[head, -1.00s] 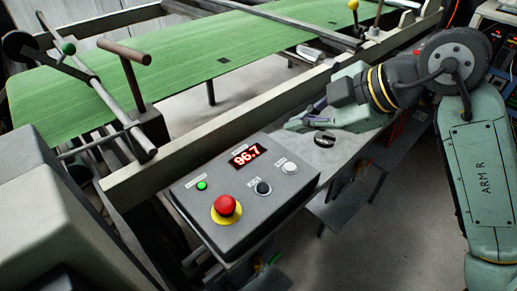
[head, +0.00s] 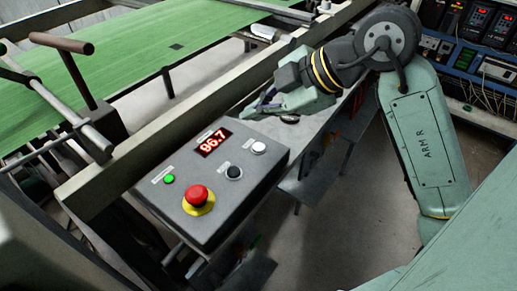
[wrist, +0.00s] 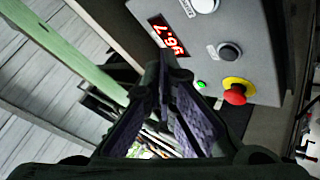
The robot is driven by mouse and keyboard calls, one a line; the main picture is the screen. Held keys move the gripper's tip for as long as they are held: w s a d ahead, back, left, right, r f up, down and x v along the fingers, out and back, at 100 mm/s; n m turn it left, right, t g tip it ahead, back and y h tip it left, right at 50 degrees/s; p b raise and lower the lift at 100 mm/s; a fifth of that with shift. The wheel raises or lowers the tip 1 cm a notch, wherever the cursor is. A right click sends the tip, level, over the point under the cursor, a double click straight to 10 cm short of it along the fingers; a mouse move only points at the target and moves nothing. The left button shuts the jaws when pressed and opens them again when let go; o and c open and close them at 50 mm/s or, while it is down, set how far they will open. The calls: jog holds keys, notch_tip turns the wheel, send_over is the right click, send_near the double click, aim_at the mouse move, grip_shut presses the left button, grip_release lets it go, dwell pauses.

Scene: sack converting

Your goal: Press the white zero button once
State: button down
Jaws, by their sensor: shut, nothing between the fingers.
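The white button (head: 258,148) sits at the upper right of a grey control box; it also shows at the top edge of the wrist view (wrist: 205,4). The red display (head: 212,142) beside it reads 96.7. My gripper (head: 252,108) is shut and empty, beyond the box's far edge and apart from the white button. In the wrist view its fingertips (wrist: 168,66) meet in front of the display's lower end, with the white button off to their upper right. Nothing hides the white button in the head view.
The box also carries a black button (head: 233,173), a lit green button (head: 169,179) and a red mushroom button (head: 197,195) on a yellow collar. A long rail (head: 160,130) runs behind the box beside a green sheet (head: 130,50). An instrument rack (head: 480,50) stands at upper right.

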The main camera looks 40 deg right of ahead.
aim_at(258, 149)
notch_tip(258, 149, down, 6)
jog(key=b, duration=0.3)
jog(key=shift+r+b, duration=0.15)
jog(key=shift+b, duration=0.25)
dwell(0.9)
jog(key=shift+f+b, duration=0.45)
jog(key=shift+b, duration=0.15)
jog(key=shift+f+b, duration=0.4)
jog(key=shift+b, duration=0.1)
dwell(0.4)
dwell(0.4)
jog(key=shift+r+p, duration=0.45)
jog(key=shift+r, duration=0.4)
jog(key=shift+r+p, duration=1.55)
jog(key=shift+r, duration=1)
